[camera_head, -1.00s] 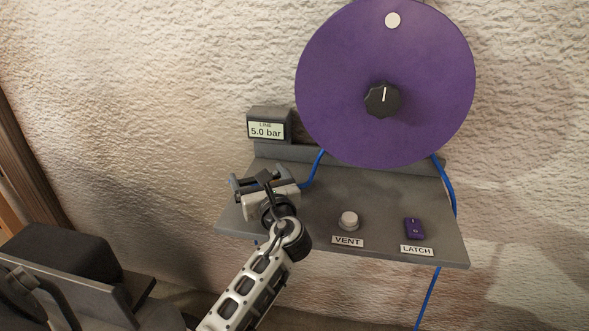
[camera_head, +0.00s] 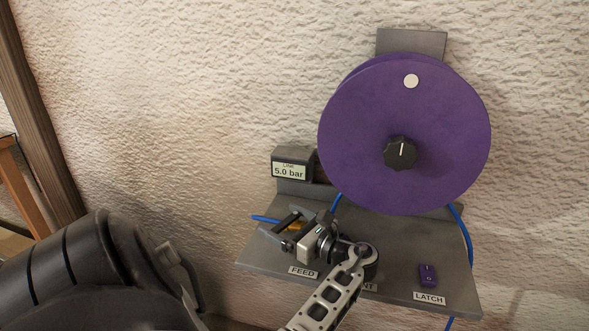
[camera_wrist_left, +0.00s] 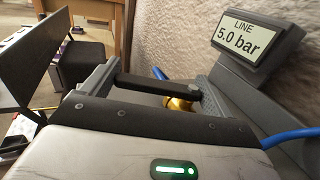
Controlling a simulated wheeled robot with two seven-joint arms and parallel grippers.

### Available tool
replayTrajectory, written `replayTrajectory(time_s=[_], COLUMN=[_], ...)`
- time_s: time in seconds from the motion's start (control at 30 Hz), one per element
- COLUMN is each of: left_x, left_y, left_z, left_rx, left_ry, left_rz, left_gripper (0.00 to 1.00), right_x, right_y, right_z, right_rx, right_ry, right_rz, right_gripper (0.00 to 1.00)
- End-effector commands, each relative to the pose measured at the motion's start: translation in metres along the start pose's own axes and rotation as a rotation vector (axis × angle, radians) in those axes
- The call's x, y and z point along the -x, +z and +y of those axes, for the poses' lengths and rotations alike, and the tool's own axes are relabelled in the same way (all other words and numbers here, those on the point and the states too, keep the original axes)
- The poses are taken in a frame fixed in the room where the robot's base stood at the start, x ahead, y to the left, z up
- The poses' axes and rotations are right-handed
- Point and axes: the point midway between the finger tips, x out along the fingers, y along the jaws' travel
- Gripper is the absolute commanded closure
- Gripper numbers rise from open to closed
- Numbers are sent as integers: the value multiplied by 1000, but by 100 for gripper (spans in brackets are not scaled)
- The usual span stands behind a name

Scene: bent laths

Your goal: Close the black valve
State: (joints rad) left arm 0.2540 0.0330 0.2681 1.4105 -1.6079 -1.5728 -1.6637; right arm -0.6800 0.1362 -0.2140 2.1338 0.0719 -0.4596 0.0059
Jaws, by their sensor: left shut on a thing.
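The valve shows a black bar handle (camera_wrist_left: 155,86) and a brass body (camera_wrist_left: 180,104) in the left wrist view. The brass also shows in the head view (camera_head: 297,226), above the FEED label (camera_head: 303,271) on the grey shelf. My left gripper (camera_head: 285,222) is shut on the black handle, which lies crosswise between its fingers. The gripper body and wrist hide part of the valve and the vent button. Blue hose runs on both sides of the valve. My right gripper is not in view.
The line display (camera_head: 291,165) reads 5.0 bar behind the gripper. A large purple disc (camera_head: 370,130) with a black knob (camera_head: 400,153) stands above the shelf (camera_head: 400,235). A purple latch switch (camera_head: 428,275) sits at the right. A wooden post (camera_head: 40,110) stands at the left.

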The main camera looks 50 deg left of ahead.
Motion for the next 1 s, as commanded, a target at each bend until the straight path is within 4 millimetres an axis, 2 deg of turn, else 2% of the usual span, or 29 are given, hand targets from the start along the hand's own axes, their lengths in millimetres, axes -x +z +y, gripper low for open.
replayTrajectory(time_s=[0.4,0.43,0.47,0.5,0.77,0.87,1.0], left_x=[0,0,0,0,3,13,41], left_y=[-2,-2,-2,-1,-1,-2,-2], left_z=[1,1,1,1,0,0,0], left_rx=[0,0,1,0,0,-1,-2], left_ry=[10,10,10,9,8,7,7], left_rz=[6,6,6,5,4,5,6], left_gripper=[54,10,2,0,0,0,0], right_x=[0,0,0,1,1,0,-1], right_y=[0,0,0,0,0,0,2], right_z=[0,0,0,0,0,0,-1], right_rx=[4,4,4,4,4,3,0], right_ry=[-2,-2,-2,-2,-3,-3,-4], right_rz=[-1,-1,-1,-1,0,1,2], right_gripper=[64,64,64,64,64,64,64])
